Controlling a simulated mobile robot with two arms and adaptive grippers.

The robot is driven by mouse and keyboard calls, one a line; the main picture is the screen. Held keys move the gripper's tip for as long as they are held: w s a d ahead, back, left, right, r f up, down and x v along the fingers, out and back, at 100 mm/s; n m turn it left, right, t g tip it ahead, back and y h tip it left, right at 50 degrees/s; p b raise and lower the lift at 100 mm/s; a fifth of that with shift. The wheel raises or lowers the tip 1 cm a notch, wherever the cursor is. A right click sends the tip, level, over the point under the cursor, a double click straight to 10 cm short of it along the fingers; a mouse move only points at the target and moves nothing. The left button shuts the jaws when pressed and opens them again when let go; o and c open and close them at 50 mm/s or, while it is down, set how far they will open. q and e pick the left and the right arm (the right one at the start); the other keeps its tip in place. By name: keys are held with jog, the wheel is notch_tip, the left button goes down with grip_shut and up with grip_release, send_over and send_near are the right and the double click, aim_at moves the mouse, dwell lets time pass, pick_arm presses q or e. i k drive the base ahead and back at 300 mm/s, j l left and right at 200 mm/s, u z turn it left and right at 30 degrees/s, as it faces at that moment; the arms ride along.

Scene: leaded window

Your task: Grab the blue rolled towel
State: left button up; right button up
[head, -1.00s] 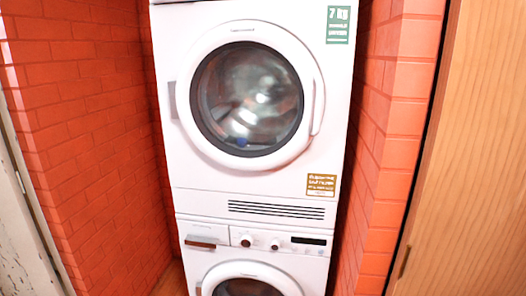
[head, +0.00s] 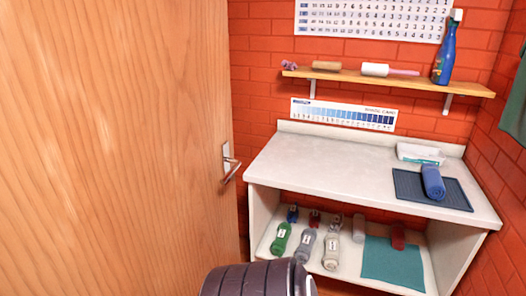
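The blue rolled towel (head: 433,183) lies on a dark blue ribbed mat (head: 460,196) at the right end of the white counter (head: 330,165). A dark ribbed part with a light end shows at the bottom middle of the head view; it may be part of my arm. No gripper fingers show, and nothing is touching the towel.
A white box (head: 420,153) stands behind the towel. A wooden shelf (head: 345,75) above holds a blue bottle (head: 445,50) and rollers. Several bottles and a teal cloth (head: 393,263) are below the counter. A wooden door (head: 110,150) fills the left. The counter's left half is clear.

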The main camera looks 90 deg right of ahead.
aim_at(435, 187)
jog(key=l+z, duration=0.1)
jog(key=z, duration=3.65)
jog(key=i+z, duration=0.15)
jog(key=k+j, duration=0.05)
